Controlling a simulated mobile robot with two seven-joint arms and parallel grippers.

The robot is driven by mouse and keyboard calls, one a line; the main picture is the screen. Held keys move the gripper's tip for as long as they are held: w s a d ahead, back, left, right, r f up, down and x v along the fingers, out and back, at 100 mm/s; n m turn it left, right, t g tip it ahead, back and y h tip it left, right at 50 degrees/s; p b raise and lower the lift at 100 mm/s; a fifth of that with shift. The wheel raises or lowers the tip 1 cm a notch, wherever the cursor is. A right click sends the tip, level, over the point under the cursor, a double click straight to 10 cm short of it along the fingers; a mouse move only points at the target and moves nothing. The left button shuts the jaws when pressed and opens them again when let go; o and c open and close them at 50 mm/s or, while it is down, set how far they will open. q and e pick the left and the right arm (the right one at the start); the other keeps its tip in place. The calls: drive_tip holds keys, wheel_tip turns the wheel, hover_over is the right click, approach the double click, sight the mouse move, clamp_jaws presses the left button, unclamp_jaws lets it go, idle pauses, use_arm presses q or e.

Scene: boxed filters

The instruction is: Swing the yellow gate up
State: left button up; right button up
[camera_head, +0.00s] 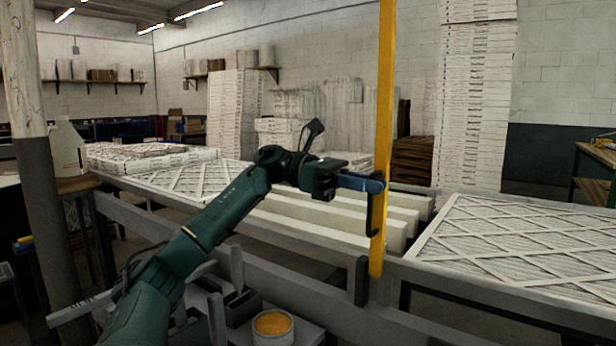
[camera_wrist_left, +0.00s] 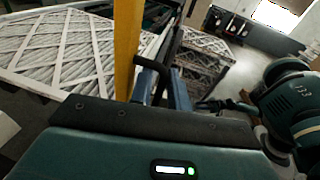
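The yellow gate (camera_head: 385,90) is a long flat bar standing upright in the head view, its lower end by a dark bracket (camera_head: 362,281) at the conveyor's near rail. It also shows in the left wrist view (camera_wrist_left: 127,45). A black handle (camera_head: 373,228) sits on its lower part. My left gripper (camera_head: 374,184) is at the gate's lower part, with its blue fingers at the black handle. In the left wrist view, the blue fingers (camera_wrist_left: 160,88) are beside the yellow bar, around the dark handle or against it. How far they are closed is unclear. My right gripper is not clearly visible.
White framed filters (camera_head: 530,240) lie on the right conveyor section; more lie at the left (camera_head: 190,178). Pale rollers or beams (camera_head: 330,222) fill the gap between. Tall filter stacks (camera_head: 478,100) stand behind. A post (camera_head: 35,150) stands at left; a round tub (camera_head: 272,324) sits in front.

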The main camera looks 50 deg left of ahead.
use_arm(q)
drive_tip(key=b+v, duration=0.1)
drive_tip(key=v, duration=1.1)
drive_tip(key=shift+s+d, duration=0.2)
idle(0.3)
idle(0.7)
